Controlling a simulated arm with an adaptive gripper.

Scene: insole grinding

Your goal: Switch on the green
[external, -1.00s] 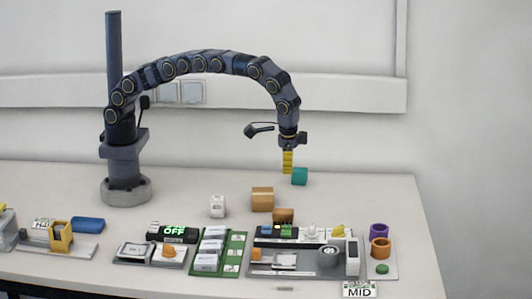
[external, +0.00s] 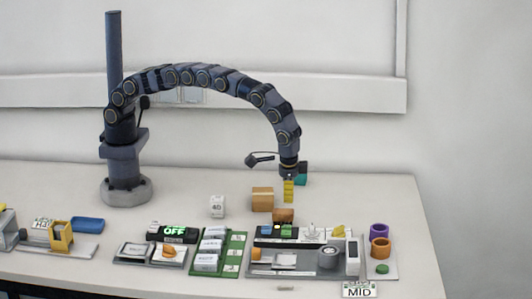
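A small green switch-like part (external: 287,230) sits at the back left of the grey workstation board, beside a blue part (external: 266,231). Its switch position is too small to tell. A black box with a green lit display reading OFF (external: 174,231) stands further left. My gripper (external: 289,200) points down above and behind the green part, apart from it, over an orange-brown block (external: 283,215). Its yellow fingers show as one narrow column. Whether they are open or shut is not clear, and I see no separate object held.
A teal block (external: 301,180) is partly hidden behind my gripper. A cardboard-coloured box (external: 262,199) and a white cube (external: 217,205) stand to its left.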

